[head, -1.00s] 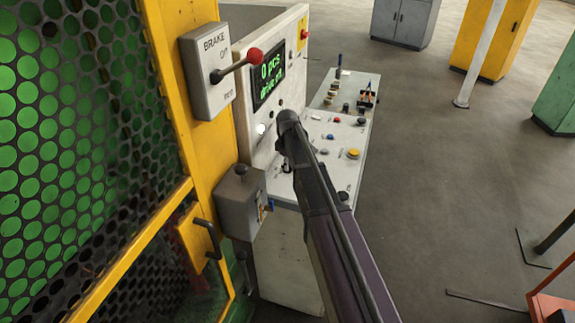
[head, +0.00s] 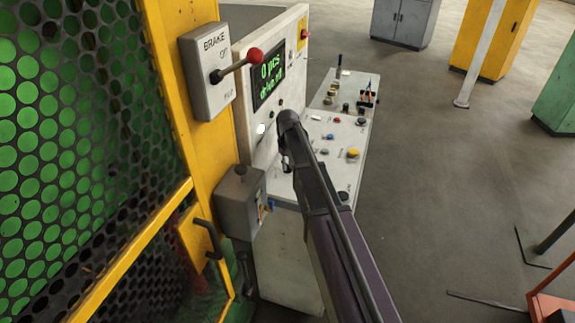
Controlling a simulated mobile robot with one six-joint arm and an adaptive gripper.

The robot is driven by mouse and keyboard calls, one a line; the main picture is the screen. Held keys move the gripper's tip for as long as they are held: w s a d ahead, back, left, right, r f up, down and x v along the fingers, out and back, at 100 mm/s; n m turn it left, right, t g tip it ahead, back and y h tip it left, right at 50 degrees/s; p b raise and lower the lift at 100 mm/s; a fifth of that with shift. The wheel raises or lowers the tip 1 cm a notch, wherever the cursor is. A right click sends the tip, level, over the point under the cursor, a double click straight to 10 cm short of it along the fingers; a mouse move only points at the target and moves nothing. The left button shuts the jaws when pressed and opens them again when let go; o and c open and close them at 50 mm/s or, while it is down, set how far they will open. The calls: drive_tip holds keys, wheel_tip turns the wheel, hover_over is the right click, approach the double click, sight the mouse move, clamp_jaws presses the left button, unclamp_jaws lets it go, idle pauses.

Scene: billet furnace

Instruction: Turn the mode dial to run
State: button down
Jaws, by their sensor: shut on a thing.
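The control console (head: 280,240) stands in the middle, with an upright white panel and a sloping desk of buttons and switches. My arm reaches in from the lower right and its wrist end covers the near part of the desk. My gripper (head: 286,164) points down under the wrist at the desk's near left part, mostly hidden by the arm. It is shut at the desk surface. The mode dial itself is hidden behind the gripper and wrist, so its pointer cannot be read. The green screen (head: 269,78) shows "0 pcs" and a drive line.
A brake box (head: 207,70) with a red-knobbed lever (head: 253,55) sits left of the panel. A grey box (head: 240,202) is below it. A yellow-framed mesh guard (head: 75,130) fills the left. Open floor lies to the right, with cabinets behind.

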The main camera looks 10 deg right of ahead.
drive_tip(key=shift+s+m, duration=0.1)
drive_tip(key=shift+m, duration=0.4)
drive_tip(key=c, duration=0.7)
unclamp_jaws()
drive_tip(key=shift+o, duration=0.2)
drive_tip(key=shift+n, duration=0.4)
